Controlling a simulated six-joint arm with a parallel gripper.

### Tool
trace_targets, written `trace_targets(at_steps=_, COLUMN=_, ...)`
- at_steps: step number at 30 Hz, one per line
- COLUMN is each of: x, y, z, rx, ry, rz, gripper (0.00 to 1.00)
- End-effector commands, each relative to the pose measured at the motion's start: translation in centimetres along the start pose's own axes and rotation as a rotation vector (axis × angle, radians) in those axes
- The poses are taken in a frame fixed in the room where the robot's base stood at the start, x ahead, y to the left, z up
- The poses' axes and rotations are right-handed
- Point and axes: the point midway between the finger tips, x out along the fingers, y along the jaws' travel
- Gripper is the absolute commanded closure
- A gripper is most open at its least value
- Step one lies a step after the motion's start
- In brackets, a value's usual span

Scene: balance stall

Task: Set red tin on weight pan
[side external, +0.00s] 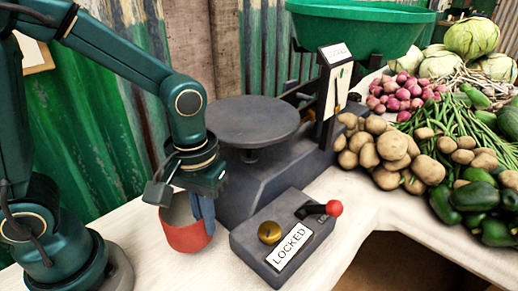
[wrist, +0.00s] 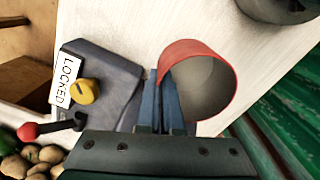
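The red tin (side external: 186,234), open-topped with a pale inside, is at the counter's left, left of the lever box. In the wrist view the tin (wrist: 214,51) lies at the right of my fingers. My gripper (side external: 205,212) points down at the tin's right wall. In the wrist view my gripper (wrist: 160,76) has its two blue fingers close together with the tin's wall between them, so it looks shut on that wall. I cannot tell whether the tin's base touches the counter. The weight pan (side external: 250,122) is a dark round plate on the scale, empty, behind and right of the tin.
A lever box (side external: 270,262) marked LOCKED, with a brass knob (side external: 269,233) and red-tipped lever (side external: 334,208), stands in front of the scale body (side external: 262,184). A green basin (side external: 362,27) stands behind. Potatoes (side external: 392,146) and other vegetables fill the right.

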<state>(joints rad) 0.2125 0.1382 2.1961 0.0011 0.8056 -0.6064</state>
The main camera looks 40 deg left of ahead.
Motion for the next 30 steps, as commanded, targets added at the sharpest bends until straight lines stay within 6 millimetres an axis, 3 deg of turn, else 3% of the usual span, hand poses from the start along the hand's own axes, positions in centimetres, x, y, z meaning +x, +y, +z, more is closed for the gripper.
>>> trace_targets(at_steps=9, x=3.7, y=-0.1, z=0.1, rx=0.000, ry=-0.005, rz=-0.003, gripper=1.00)
trace_targets(at_steps=22, x=4.2, y=-0.1, z=0.1, rx=0.001, ry=-0.003, rz=-0.002, gripper=1.00)
trace_targets(at_steps=24, x=4.2, y=-0.1, z=0.0, rx=0.001, ry=-0.002, rz=-0.001, gripper=0.70)
trace_targets(at_steps=30, x=4.1, y=0.0, z=0.0, rx=0.001, ry=-0.002, rz=-0.001, gripper=0.67)
